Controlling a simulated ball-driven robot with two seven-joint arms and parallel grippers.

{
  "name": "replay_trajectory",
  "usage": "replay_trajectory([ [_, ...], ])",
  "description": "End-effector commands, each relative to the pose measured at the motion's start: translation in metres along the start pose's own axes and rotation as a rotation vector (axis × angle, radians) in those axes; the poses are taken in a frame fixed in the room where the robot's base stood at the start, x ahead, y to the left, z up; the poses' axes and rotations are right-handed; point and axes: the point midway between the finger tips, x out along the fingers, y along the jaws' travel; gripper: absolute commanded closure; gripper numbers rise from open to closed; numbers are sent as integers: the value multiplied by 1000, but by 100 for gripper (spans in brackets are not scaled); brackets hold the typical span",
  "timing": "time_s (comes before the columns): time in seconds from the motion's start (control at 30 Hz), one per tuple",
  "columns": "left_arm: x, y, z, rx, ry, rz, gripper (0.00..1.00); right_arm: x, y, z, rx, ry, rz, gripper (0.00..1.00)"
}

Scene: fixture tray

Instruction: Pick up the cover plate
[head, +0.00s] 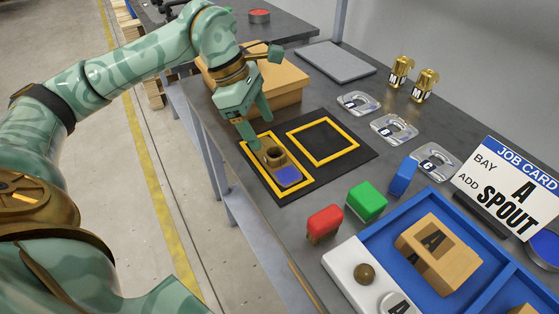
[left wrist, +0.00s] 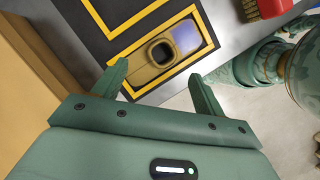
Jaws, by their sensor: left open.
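A flat brass-coloured piece with a raised round collar and a blue-violet panel (head: 287,176) lies in the left yellow frame on the black mat; it could be the cover plate, but no label confirms this. In the left wrist view the piece (left wrist: 146,71) lies beyond my fingertips, its dark round opening facing the camera. My left gripper (head: 261,134) is open and empty, pointing down just above and behind the piece. It also shows open in the left wrist view (left wrist: 160,71). A plain grey flat plate (head: 335,61) lies at the back of the bench. My right gripper is not in view.
The right yellow frame (head: 322,142) is empty. A cardboard box (head: 285,83) stands close behind my left gripper. Clear lettered parts (head: 394,129) lie to the right.

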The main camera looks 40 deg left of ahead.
Motion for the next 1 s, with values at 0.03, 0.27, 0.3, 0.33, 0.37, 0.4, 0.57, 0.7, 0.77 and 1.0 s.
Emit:
replay_trajectory([
  [0.03, 8, 0, 0, 0, -1, -2, 29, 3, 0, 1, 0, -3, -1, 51],
  [0.27, 31, -1, 2, 0, -2, -4, 29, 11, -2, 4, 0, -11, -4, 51],
  [0.3, 39, -1, 2, -1, -2, -5, 29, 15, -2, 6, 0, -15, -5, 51],
  [0.33, 45, -2, 3, -1, -2, -5, 29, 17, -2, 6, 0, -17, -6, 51],
  [0.37, 50, -2, 4, 0, -2, -6, 29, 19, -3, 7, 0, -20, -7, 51],
  [0.4, 55, -2, 4, 0, -1, -4, 29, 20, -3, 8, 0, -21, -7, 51],
  [0.57, 65, -2, 4, -1, -1, -1, 29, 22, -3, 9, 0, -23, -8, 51],
  [0.7, 64, -2, 5, -1, -1, 1, 29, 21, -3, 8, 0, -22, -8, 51],
  [0.77, 64, -2, 5, -1, -1, 1, 31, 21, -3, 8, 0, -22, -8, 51],
  [1.0, 63, -2, 5, 0, -2, 1, 87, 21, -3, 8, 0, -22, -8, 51],
])
